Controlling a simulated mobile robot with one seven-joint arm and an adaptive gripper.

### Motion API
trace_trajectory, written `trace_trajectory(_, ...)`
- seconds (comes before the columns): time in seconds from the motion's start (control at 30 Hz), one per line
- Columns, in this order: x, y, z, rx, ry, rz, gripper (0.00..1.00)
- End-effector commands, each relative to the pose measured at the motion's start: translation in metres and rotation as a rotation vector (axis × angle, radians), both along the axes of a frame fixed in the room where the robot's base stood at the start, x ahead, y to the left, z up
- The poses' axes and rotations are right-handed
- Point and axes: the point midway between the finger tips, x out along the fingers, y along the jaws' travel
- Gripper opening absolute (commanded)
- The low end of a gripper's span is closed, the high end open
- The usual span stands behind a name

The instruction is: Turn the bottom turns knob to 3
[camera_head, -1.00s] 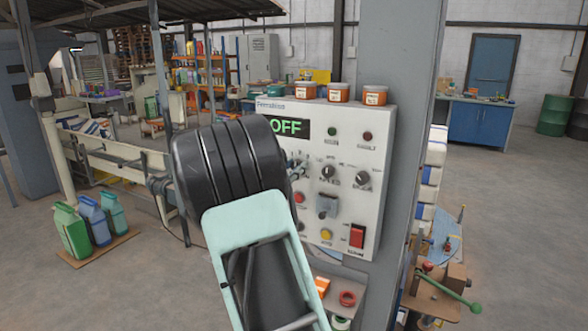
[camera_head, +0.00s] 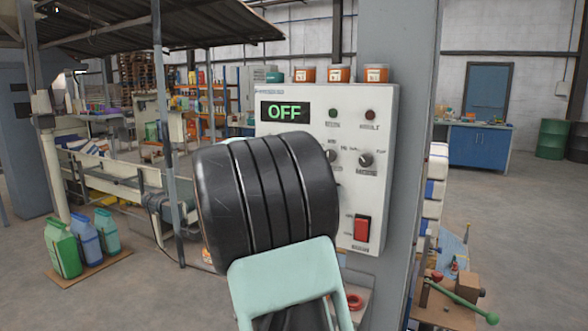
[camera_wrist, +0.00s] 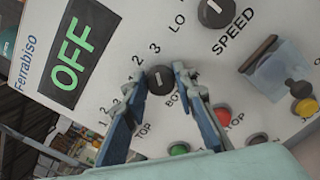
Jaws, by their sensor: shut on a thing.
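The bottom turns knob (camera_wrist: 160,80) is a small round black knob on the white control panel, shown tilted in the wrist view. Part of its "BOT" label shows beside it, with numbers 2 and 3 near its rim. My gripper (camera_wrist: 158,75) has its two blue-grey fingers on either side of this knob, shut on it. Which number the knob points at is not clear. The top turns dial, by the "TOP" label, is mostly hidden behind a finger. In the head view my wrist hides the fingers and knob.
The panel's display (camera_head: 285,111) reads OFF. A speed knob (camera_wrist: 216,12), a clear guard cover (camera_wrist: 280,70) and red, green and yellow buttons are close by. A red switch (camera_head: 361,229) sits low on the panel.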

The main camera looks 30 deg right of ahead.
Motion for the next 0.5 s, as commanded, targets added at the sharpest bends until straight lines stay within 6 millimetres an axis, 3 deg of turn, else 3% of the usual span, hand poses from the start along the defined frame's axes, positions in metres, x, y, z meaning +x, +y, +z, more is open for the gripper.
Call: trace_trajectory(0.5, -0.0003, -0.0002, -0.0003, 0.062, -0.105, -0.001, 0.01)
